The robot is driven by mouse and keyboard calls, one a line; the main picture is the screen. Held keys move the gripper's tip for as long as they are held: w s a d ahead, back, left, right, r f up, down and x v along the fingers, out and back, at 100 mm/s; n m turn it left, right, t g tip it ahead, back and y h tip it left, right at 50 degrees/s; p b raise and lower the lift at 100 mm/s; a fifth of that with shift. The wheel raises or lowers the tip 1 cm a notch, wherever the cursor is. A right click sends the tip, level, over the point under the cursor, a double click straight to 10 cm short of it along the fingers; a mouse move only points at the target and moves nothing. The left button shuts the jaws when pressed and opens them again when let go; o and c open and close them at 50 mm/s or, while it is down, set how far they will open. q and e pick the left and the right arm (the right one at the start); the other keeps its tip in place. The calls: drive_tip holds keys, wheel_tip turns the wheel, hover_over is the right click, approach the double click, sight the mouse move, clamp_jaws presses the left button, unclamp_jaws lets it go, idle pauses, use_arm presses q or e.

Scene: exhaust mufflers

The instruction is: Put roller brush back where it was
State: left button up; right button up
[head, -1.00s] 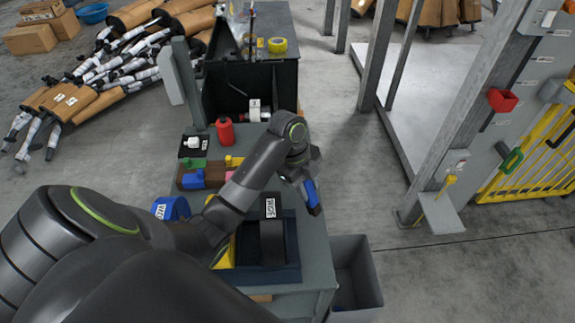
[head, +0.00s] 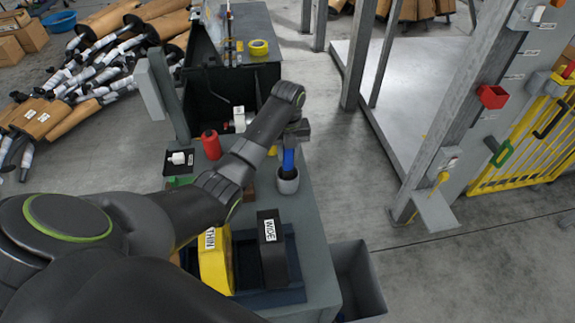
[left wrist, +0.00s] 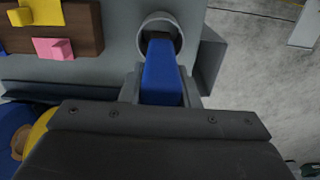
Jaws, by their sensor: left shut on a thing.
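My left gripper (head: 292,132) is shut on the blue handle (head: 288,160) of the roller brush. The handle points down, close to upright, at a small grey cup (head: 288,185) on the workbench. In the left wrist view the blue handle (left wrist: 162,75) runs from between my fingers to the round mouth of the cup (left wrist: 148,27). A dark part of the brush shows inside the mouth; the rest of its lower end is hidden, and I cannot tell how deep it sits. My right gripper is not in view.
A blue tray (head: 296,295) holds a yellow THIN piece (head: 216,265) and a black WIDE piece (head: 270,255). A red bottle (head: 211,145) stands behind my arm. A grey bin (head: 358,275) is beside the bench (head: 315,240). The floor to the right is open.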

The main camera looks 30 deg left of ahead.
sight(288, 163)
use_arm(q)
drive_tip(key=shift+f, duration=0.45)
wheel_tip(288, 163, down, 3)
drive_tip(key=shift+f, duration=0.45)
drive_tip(key=o, duration=1)
